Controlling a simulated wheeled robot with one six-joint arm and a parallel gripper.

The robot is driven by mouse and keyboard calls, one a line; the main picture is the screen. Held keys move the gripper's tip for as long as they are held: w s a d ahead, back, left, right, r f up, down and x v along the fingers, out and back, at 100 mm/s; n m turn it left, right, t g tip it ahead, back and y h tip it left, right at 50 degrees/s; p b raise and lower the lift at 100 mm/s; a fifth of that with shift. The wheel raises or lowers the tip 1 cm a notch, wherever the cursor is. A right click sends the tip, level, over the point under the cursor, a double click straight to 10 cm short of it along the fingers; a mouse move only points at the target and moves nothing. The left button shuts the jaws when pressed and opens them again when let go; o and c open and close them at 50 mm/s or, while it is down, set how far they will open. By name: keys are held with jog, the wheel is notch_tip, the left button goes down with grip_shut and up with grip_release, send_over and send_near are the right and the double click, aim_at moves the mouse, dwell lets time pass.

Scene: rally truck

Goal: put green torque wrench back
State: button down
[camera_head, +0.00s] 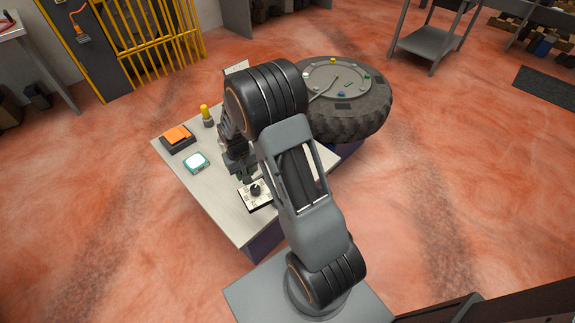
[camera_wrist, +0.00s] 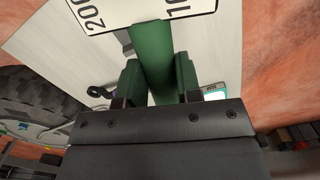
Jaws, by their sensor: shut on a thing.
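The green torque wrench (camera_wrist: 152,55) shows in the wrist view as a green bar between the two jaw tips. My gripper (camera_wrist: 158,80) is shut on it. The wrench's far end reaches the edge of a white plate (camera_wrist: 105,15) with black numbers, part of which reads "200". I cannot tell whether they touch. In the head view my gripper (camera_head: 245,177) points down over the light table (camera_head: 225,208), just above and behind a small white plate (camera_head: 257,203) with a black round part. My arm hides most of the wrench there.
On the table stand an orange-topped black box (camera_head: 178,138), a teal-edged device (camera_head: 196,162) and a yellow-topped post (camera_head: 206,114). A big tyre (camera_head: 372,110) lies at the table's far right. The table's front left is clear.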

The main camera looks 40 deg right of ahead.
jog(key=d+f+m, duration=0.3)
jog(key=d+m, duration=0.4)
jog(key=d, duration=0.2)
jog(key=d+f+m, duration=0.2)
jog(key=d+m, duration=0.6)
jog(key=d, duration=0.1)
jog(key=shift+w+d+f+y, duration=0.15)
jog(key=shift+w+f+y, duration=0.25)
jog(key=shift+w, duration=0.05)
jog(key=shift+a, duration=0.2)
jog(key=shift+a+f+b, duration=0.1)
jog(key=shift+f+b, duration=2.6)
jog(key=shift+f, duration=0.85)
jog(key=shift+f+b, duration=0.3)
jog(key=shift+f, duration=0.15)
jog(key=c, duration=0.7)
grip_release()
jog(key=shift+s, duration=0.1)
jog(key=r, duration=0.4)
jog(key=r+p, duration=0.1)
jog(key=r, duration=0.4)
jog(key=r+p, duration=0.1)
jog(key=r, duration=0.4)
jog(key=shift+d, duration=0.4)
